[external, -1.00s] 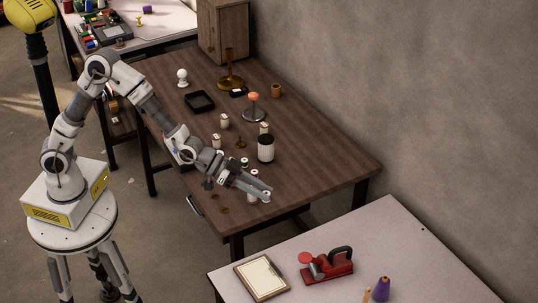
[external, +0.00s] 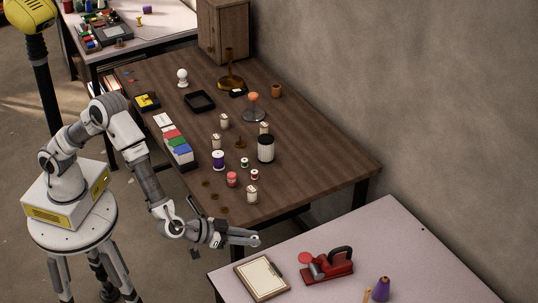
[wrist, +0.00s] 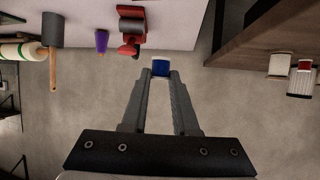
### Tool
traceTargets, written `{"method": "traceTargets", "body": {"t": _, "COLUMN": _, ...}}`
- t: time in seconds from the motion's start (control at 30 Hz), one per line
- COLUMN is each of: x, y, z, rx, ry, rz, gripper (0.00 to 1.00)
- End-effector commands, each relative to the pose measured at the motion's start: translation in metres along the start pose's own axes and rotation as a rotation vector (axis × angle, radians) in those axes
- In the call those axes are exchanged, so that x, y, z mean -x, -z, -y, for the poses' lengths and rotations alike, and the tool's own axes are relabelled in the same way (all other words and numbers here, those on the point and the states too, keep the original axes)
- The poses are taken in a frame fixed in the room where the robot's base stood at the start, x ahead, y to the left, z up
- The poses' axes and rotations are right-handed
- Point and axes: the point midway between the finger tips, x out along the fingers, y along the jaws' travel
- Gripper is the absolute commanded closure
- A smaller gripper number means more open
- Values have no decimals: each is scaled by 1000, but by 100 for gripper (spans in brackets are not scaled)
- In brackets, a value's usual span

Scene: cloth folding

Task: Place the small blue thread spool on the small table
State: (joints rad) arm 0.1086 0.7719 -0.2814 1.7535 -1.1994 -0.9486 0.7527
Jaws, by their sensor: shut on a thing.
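My gripper (external: 256,240) is shut on the small blue thread spool (wrist: 160,67). The spool sits between the two fingertips in the wrist view, blue with a pale end. In the external view it is too small to make out. My gripper hangs in the gap between the brown wooden table (external: 325,180) and the pale-topped table (external: 400,245) at lower right, near that table's left corner. In the wrist view, bare floor lies behind the spool, and the pale table (wrist: 185,30) edge is just beyond it.
The wooden table carries several spools, a black-and-white cylinder (external: 266,149) and a box of coloured cards (external: 175,140). Another pale table (external: 170,22) stands at the back.

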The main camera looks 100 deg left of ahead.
Motion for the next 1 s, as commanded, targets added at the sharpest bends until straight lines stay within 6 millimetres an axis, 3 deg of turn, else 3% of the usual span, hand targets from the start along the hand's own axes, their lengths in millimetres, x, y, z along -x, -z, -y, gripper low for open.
{"method": "traceTargets", "body": {"t": 0.17, "x": 2, "y": -14, "z": 0, "rx": 14, "ry": 30, "rz": 0, "gripper": 100}}
{"method": "traceTargets", "body": {"t": 0.27, "x": -14, "y": -18, "z": 8, "rx": 17, "ry": 34, "rz": 0, "gripper": 100}}
{"method": "traceTargets", "body": {"t": 0.6, "x": -92, "y": -31, "z": 47, "rx": 20, "ry": 32, "rz": 1, "gripper": 100}}
{"method": "traceTargets", "body": {"t": 0.87, "x": -115, "y": -34, "z": 58, "rx": 17, "ry": 28, "rz": 1, "gripper": 100}}
{"method": "traceTargets", "body": {"t": 1.0, "x": -122, "y": -49, "z": 58, "rx": 17, "ry": 29, "rz": 2, "gripper": 100}}
